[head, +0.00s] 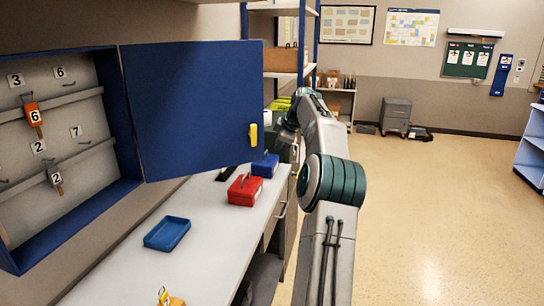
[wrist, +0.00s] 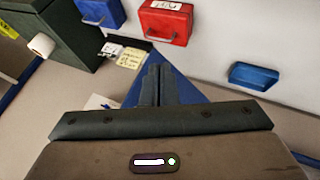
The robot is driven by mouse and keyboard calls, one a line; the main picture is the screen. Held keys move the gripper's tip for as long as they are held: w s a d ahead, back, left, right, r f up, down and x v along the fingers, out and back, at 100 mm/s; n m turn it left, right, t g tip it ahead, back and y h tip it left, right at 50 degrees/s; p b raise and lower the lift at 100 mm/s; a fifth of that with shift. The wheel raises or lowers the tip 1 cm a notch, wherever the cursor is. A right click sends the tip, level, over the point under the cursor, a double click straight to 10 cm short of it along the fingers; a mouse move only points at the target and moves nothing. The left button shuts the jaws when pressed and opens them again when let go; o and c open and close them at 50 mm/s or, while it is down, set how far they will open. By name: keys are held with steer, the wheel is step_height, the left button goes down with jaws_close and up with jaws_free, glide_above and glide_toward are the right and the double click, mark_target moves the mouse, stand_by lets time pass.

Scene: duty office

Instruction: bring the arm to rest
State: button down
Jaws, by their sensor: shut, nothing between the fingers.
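My gripper (wrist: 158,70) is in the wrist view, its two fingers together and empty. The blue cabinet door (wrist: 172,82) shows just behind and beside the fingers; I cannot tell how close it is. In the head view my arm (head: 325,150) reaches forward and up to the right of the counter, with its elbow bent. The fingers cannot be made out there.
The blue key cabinet's door (head: 195,110) stands open; tagged keys (head: 34,115) hang inside. The counter (head: 125,265) holds a blue tray (head: 167,233), a red box (head: 245,189) and a blue box (head: 265,165). Open floor (head: 440,210) lies right of my arm.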

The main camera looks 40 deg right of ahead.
steer(key=s+r, duration=0.1)
steer(key=r, duration=0.1)
steer(key=s+d+r, duration=0.1)
steer(key=r, duration=0.1)
steer(key=shift+s, duration=0.3)
steer(key=a+m+g, duration=0.2)
steer(key=a, duration=2.2)
steer(key=s+a+f+m+g, duration=0.1)
steer(key=s+a+f+m, duration=0.15)
steer(key=s+a, duration=1)
steer(key=s+a+f+m, duration=0.1)
steer(key=s+a+f, duration=0.2)
steer(key=s, duration=0.3)
steer(key=s+a+f+m, duration=0.1)
steer(key=s+a+f, duration=0.1)
steer(key=s+f, duration=0.3)
steer(key=s+a+f+m+g, duration=0.1)
steer(key=s+a+f, duration=0.2)
steer(key=s, duration=0.5)
steer(key=shift+a+f+y, duration=0.3)
steer(key=shift+a+f, duration=0.05)
steer(key=shift+f, duration=0.1)
steer(key=shift+w+m, duration=0.1)
steer(key=shift+m, duration=0.15)
